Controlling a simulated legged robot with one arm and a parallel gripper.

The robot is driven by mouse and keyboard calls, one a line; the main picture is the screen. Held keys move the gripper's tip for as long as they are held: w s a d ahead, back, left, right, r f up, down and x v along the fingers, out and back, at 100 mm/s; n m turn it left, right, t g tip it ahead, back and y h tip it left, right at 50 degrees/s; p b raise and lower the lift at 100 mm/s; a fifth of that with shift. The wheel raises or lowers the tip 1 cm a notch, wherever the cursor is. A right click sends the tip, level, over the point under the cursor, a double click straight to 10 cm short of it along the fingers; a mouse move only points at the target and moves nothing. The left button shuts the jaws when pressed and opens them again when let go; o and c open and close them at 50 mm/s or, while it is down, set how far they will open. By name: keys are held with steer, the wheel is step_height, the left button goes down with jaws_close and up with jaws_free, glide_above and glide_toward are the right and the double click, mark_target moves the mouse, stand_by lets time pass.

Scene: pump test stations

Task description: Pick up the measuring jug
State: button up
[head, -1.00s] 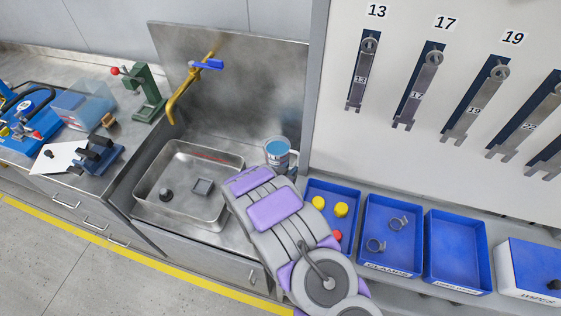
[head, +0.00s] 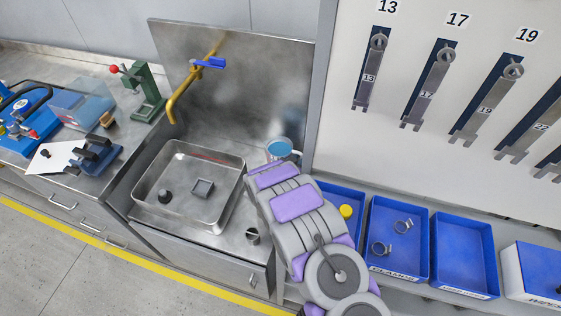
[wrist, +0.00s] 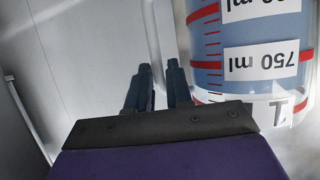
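The measuring jug (head: 279,148) stands at the right end of the steel sink counter, close to the back panel. It has a white rim and blue inside; my arm hides its lower part in the head view. In the wrist view the jug (wrist: 250,75) fills the upper right, with red graduation marks and a "750 ml" label that appears upside down. My gripper (wrist: 159,68) has its two dark fingers a little apart, with nothing between them. Both fingers are left of the jug, the right one close beside its wall. Contact cannot be told. My arm hides the gripper in the head view.
A steel basin (head: 146,194) with small parts is left of my arm, under a yellow tap (head: 177,98). Blue bins (head: 464,252) line the right, below a wrench board (head: 410,150).

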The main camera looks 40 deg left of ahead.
steer(key=shift+d, duration=0.2)
steer(key=c, duration=0.3)
jaws_close()
steer(key=shift+a, duration=0.2)
stand_by(0.5)
